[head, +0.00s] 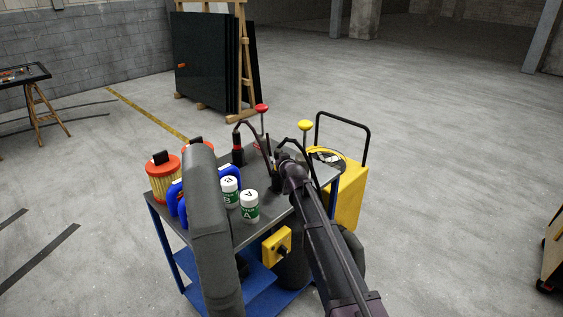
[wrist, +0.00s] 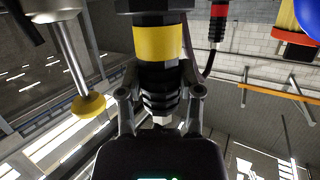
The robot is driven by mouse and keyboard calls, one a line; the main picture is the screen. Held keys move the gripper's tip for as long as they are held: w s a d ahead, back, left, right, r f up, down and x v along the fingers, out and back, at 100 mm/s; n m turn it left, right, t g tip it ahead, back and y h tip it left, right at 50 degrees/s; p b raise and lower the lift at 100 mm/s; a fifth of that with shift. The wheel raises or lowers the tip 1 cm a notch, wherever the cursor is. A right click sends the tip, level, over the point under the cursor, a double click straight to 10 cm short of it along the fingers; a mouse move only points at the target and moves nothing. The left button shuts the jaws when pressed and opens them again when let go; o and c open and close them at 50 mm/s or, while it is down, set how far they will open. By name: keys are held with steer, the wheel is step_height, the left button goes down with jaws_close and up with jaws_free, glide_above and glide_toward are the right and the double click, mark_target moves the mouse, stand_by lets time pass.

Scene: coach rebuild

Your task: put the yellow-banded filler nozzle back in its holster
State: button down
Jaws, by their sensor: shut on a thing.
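My gripper (wrist: 160,100) is shut on the ribbed black grip of the filler nozzle (wrist: 158,44), just beside its yellow band. The wrist picture looks upside down. A wider black part meets the nozzle at the top edge; I cannot tell whether it is the holster or part of the nozzle. In the head view my arm hides the nozzle and the spot around it; my gripper (head: 281,168) is over the cart's back right part. A post with a yellow knob (head: 305,126) stands close by; its knob (wrist: 88,105) also shows in the wrist view.
The cart top (head: 285,212) carries a red-banded nozzle (head: 238,150), a red-knobbed post (head: 262,108), white-and-green canisters (head: 249,206), blue-handled items (head: 176,203) and orange filters (head: 162,180). A yellow wheeled unit (head: 349,195) stands right of it. The floor around is mostly clear.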

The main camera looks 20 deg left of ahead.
steer(key=shift+f+b, duration=0.55)
steer(key=shift+b, duration=0.05)
stand_by(0.3)
steer(key=shift+c, duration=1)
jaws_free()
steer(key=shift+o, duration=1)
steer(key=shift+w, duration=0.1)
steer(key=p+v, duration=0.2)
steer(key=v, duration=0.6)
steer(key=shift+w, duration=0.1)
